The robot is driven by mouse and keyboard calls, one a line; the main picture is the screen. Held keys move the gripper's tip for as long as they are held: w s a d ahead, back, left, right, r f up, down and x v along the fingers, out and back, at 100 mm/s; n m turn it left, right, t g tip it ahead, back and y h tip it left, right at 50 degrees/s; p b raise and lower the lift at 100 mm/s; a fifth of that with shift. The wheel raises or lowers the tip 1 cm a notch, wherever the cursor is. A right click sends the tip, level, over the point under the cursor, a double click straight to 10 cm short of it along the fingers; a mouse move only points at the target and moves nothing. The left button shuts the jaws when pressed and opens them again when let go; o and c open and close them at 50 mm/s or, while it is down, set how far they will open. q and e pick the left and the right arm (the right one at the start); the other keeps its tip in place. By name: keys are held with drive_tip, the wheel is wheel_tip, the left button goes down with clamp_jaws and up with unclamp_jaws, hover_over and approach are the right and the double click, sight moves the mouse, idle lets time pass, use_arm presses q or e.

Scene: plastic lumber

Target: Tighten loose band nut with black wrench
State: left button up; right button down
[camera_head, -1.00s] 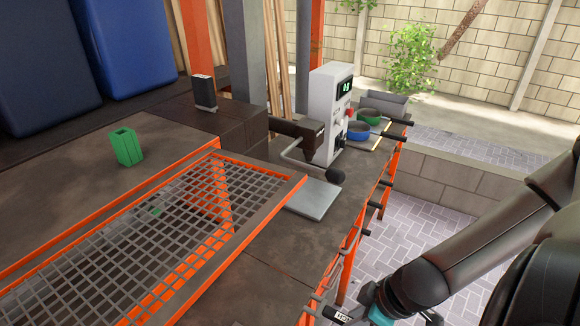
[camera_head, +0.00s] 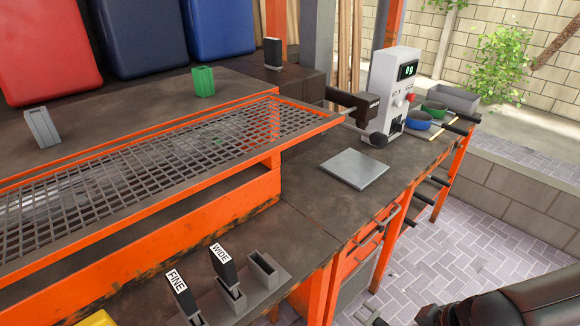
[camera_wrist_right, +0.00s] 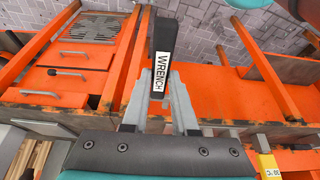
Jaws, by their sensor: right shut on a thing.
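The black wrench (camera_wrist_right: 163,36), with a white label reading WRENCH, is in the right wrist view. My right gripper (camera_wrist_right: 164,98) is shut on it, its two grey fingers on either side of the label. The black handle points up in that picture, over the paving and the orange bench frame. The far end of the tool is hidden by the gripper. My left gripper is not in view. I cannot pick out a loose band nut.
A white machine (camera_head: 396,88) with a green display stands on the bench, a grey plate (camera_head: 354,169) before it. An orange-framed mesh (camera_head: 150,153) covers the left. Handles labelled FINE (camera_head: 179,284) and WIDE (camera_head: 221,257) stand in front. Rods jut from the bench's right edge.

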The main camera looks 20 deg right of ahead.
wheel_tip(320, 180, down, 4)
drive_tip(key=b, duration=0.3)
drive_tip(key=shift+s+f, duration=0.15)
drive_tip(key=shift+f, duration=0.05)
